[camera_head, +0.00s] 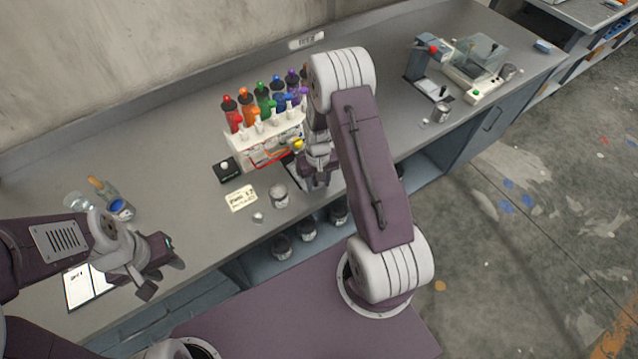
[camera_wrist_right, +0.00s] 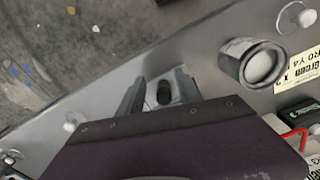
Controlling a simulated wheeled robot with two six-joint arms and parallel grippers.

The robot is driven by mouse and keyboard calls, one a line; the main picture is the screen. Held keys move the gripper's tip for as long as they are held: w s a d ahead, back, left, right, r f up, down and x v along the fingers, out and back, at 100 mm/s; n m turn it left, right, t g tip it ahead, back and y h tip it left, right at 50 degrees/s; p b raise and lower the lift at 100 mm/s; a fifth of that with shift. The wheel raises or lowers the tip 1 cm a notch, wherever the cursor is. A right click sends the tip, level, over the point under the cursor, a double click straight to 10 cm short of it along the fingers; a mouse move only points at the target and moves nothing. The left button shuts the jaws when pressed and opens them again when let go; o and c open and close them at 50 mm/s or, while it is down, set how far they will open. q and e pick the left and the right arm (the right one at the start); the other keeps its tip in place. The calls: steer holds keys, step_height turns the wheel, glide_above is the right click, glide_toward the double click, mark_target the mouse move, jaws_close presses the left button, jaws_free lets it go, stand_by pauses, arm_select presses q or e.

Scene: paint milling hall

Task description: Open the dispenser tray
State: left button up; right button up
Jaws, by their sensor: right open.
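The dispenser (camera_head: 243,147) is a white unit against the back of the bench, with several coloured bottles on top and a red strip on its front. My right gripper (camera_head: 318,182) points down in front of its right side, and the arm hides that part. In the right wrist view my right gripper (camera_wrist_right: 160,85) is open. A dark knob (camera_wrist_right: 165,93) on a pale plate shows between its fingers; I cannot tell if they touch it, or if this is the tray. My left gripper (camera_head: 162,272) is open and empty over the left bench front.
A grey can (camera_head: 279,196) stands left of my right gripper and also shows in the right wrist view (camera_wrist_right: 253,63). A label card (camera_head: 241,198) and a black box (camera_head: 228,169) lie nearby. The bench between is mostly clear.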

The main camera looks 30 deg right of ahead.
steer(key=shift+s+d+r, duration=0.2)
steer(key=shift+s, duration=0.4)
arm_select(q)
steer(key=shift+s+d+f+b, duration=0.15)
steer(key=shift+s+f+b, duration=0.3)
steer(key=shift+b, duration=0.1)
arm_select(e)
step_height(320, 180, up, 9)
steer(key=shift+w, duration=0.15)
